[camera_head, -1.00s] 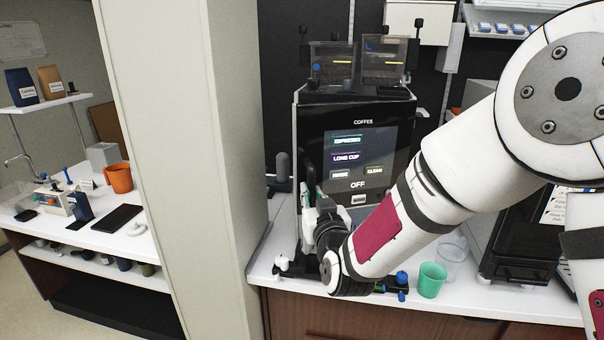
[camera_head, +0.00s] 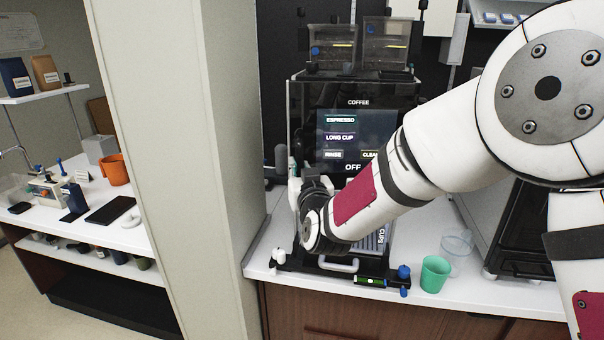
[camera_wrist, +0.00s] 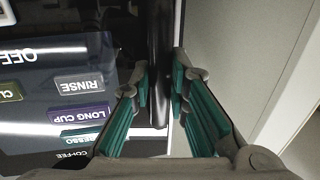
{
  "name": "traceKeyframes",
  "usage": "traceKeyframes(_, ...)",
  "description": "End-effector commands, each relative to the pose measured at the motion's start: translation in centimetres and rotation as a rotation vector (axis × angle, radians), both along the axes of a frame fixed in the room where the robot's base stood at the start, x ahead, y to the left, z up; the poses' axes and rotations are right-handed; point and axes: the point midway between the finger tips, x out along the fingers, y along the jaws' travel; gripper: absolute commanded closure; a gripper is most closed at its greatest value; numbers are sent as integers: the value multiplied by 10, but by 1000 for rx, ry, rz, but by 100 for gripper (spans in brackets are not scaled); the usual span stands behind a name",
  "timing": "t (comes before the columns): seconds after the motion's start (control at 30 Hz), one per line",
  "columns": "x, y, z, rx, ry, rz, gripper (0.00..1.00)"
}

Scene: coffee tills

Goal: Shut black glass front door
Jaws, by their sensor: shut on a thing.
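The coffee machine's black glass front door (camera_head: 303,120) carries a lit screen reading COFFEE, ESPRESSO, LONG CUP and OFF. In the head view it looks nearly square to the machine; whether any gap is left I cannot tell. My gripper (camera_head: 305,195) is at the door's left edge, mostly hidden behind my arm. In the wrist view, the screen (camera_wrist: 70,95) appears upside down at left. A dark upright handle bar (camera_wrist: 160,55) runs between the teal pads of my gripper (camera_wrist: 161,98), which is shut on it.
A pale wall panel (camera_head: 190,150) stands close at left. Below the door are a tray marked CUPS (camera_head: 378,240) and a white pull handle (camera_head: 338,265). A green cup (camera_head: 435,274) and a clear cup (camera_head: 457,242) stand at right on the white counter (camera_head: 410,285).

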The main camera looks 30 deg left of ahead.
Motion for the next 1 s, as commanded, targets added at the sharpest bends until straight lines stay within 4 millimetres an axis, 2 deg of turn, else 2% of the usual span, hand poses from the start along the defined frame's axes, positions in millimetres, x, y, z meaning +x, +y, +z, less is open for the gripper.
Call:
traceKeyframes(0.03, 1, 0, 5, 7, -9, -3, 100)
traceKeyframes(0.23, 5, 2, 5, 7, -10, -2, 100)
traceKeyframes(0.8, 52, 27, 5, 8, -10, -4, 100)
traceKeyframes(0.83, 51, 27, 5, 7, -9, -4, 80)
traceKeyframes(0.9, 50, 27, 5, 6, -8, -3, 64)
traceKeyframes(0.93, 50, 27, 5, 5, -7, -3, 61)
traceKeyframes(1.0, 49, 27, 4, 4, -6, -2, 61)
